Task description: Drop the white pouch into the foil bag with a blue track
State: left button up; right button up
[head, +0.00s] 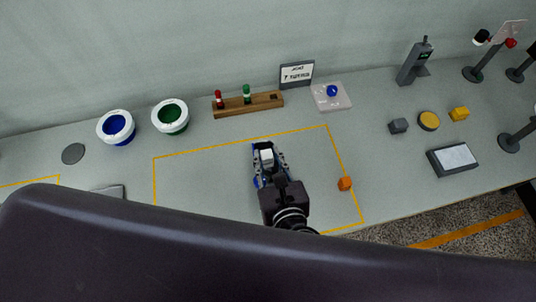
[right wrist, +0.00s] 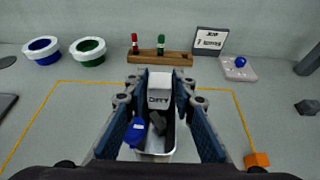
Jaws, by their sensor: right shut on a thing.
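My right gripper (head: 267,158) is shut on the white pouch (right wrist: 160,88), a small white block with dark lettering, held between its two fingers. The pouch also shows in the head view (head: 267,154). A silvery open foil bag (right wrist: 155,157) shows below and between the fingers in the right wrist view. A blue piece (right wrist: 135,132), seemingly the blue track, and dark grey parts show in it. The pouch appears over the bag's far part; I cannot tell how high. In the head view the gripper hides most of the bag. My left gripper is not in view.
An orange cube (head: 345,184) lies right of the gripper inside a yellow taped outline. Blue-lined (head: 116,127) and green-lined (head: 170,116) white-rimmed bowls, a wooden rack (head: 248,104) with red and green spindles, and a sign (head: 297,74) stand behind. A grey tablet (head: 453,159) lies right.

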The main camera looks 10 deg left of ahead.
jog(key=shift+f+b, duration=0.6)
jog(key=shift+f, duration=0.7)
jog(key=o, duration=1)
jog(key=shift+r, duration=0.15)
notch_tip(320, 180, up, 3)
jog(key=p, duration=0.3)
jog(key=shift+r, duration=0.95)
